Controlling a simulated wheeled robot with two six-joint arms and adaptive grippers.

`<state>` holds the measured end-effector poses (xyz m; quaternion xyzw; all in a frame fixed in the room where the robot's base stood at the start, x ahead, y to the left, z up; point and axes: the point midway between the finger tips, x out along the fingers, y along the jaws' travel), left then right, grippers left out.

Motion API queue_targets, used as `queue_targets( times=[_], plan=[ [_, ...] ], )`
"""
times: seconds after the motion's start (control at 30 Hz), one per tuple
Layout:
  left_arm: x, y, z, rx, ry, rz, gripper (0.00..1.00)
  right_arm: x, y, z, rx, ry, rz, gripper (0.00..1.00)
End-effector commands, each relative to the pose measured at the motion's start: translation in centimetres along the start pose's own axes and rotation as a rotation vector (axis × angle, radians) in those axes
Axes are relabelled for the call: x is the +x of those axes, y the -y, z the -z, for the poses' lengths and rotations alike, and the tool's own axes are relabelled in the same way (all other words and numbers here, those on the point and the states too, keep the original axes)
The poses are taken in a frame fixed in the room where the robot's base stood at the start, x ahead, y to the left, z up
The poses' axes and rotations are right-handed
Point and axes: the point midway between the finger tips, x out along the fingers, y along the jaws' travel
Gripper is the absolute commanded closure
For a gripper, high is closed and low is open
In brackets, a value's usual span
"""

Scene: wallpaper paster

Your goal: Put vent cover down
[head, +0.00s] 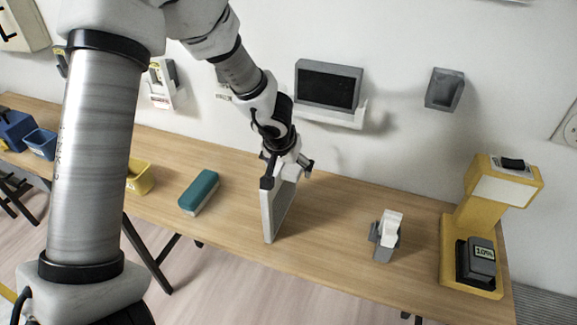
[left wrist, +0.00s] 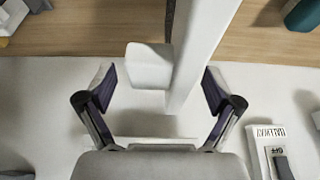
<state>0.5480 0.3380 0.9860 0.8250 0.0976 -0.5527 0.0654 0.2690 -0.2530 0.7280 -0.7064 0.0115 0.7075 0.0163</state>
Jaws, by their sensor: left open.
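The vent cover (head: 279,210) is a thin, pale panel standing on edge on the wooden table, near its front edge. In the left wrist view its white edge (left wrist: 198,45) runs up between the finger lines, with a white block (left wrist: 149,66) on its left side. My left gripper (head: 287,173) is at the top of the panel. In the left wrist view its fingers (left wrist: 160,88) are spread apart, one on each side of the block and panel, with gaps showing. My right gripper is not in view.
On the table are a teal-topped block (head: 199,191), a yellow bin (head: 139,178), a white-and-grey item (head: 386,236) and a yellow stand (head: 491,190). A dark grey-framed panel (head: 328,85) and a grey holder (head: 445,88) are on the wall.

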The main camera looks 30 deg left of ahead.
Motion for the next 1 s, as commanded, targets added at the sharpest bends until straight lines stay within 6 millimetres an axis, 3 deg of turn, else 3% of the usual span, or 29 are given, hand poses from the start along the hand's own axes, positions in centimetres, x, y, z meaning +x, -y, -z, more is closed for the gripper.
queue_targets(
  times=[0.3,0.4,0.53,0.67,0.77,0.87,1.0],
  plan=[
    [-8.7,0.0,0.4,-0.001,-0.002,-0.001,0.09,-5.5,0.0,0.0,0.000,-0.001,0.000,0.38],
    [-10.5,0.0,0.3,-0.001,-0.001,-0.001,0.09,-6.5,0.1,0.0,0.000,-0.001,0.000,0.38],
    [-11.3,0.1,-0.1,0.001,0.004,0.005,0.09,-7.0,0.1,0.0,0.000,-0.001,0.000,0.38],
    [-8.2,1.1,-3.2,0.033,0.070,0.084,0.09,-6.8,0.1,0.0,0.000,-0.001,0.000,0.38],
    [-3.5,2.7,-8.3,0.097,0.147,0.197,0.09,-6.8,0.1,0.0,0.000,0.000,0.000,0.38],
    [1.1,3.5,-14.6,0.183,0.197,0.254,0.09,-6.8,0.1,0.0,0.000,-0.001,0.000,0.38],
    [5.6,1.8,-24.4,0.245,0.263,0.157,0.09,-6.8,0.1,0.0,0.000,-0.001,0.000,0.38]
  ],
)
